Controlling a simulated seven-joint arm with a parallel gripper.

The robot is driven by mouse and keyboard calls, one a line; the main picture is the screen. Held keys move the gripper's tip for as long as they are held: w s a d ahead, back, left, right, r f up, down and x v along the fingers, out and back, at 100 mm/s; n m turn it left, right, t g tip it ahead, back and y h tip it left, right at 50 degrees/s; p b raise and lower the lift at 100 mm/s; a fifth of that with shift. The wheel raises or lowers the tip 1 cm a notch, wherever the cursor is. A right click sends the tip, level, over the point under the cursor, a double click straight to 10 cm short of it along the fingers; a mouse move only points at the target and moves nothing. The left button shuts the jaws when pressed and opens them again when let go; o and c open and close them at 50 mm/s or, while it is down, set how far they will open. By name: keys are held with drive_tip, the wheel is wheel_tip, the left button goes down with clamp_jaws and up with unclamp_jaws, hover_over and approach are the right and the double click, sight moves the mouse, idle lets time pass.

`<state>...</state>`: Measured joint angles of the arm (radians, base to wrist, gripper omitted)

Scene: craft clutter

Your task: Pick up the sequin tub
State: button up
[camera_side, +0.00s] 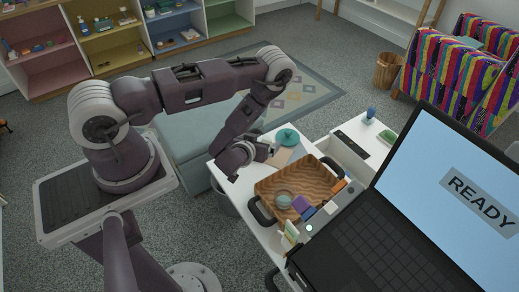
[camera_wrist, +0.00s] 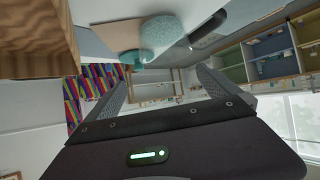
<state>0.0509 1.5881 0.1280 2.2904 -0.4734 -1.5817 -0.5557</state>
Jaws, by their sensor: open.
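A round teal speckled tub (camera_wrist: 161,34), likely the sequin tub, shows in the wrist view beyond the fingertips. A teal rounded piece (camera_wrist: 131,57) shows beside it. In the side view a round teal thing (camera_side: 287,136) stands at the table's far end; I cannot tell surely whether it is the same tub. My gripper (camera_side: 262,152) is low over that end, to the left of the teal thing. In the wrist view my gripper (camera_wrist: 162,84) has its fingers spread with nothing between them. A small round container (camera_side: 284,200) with pale greenish contents sits in the wooden tray.
The wooden tray (camera_side: 265,187) with dark handles fills the table's middle; its edge shows in the wrist view (camera_wrist: 35,35). A beige sheet (camera_side: 281,156) lies near my gripper. A purple block (camera_side: 302,204), an orange block (camera_side: 339,186) and the laptop (camera_side: 380,230) crowd the right side.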

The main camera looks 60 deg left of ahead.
sight(263, 140)
drive_tip(key=s, duration=0.1)
drive_tip(key=s+f, duration=0.2)
drive_tip(key=shift+a+f+m+t, duration=0.15)
drive_tip(key=shift+a+m+t, duration=0.15)
drive_tip(key=shift+m, duration=0.1)
drive_tip(key=x, duration=0.6)
drive_tip(key=shift+w+f, duration=0.1)
drive_tip(key=shift+w, duration=0.4)
drive_tip(key=c, duration=1.4)
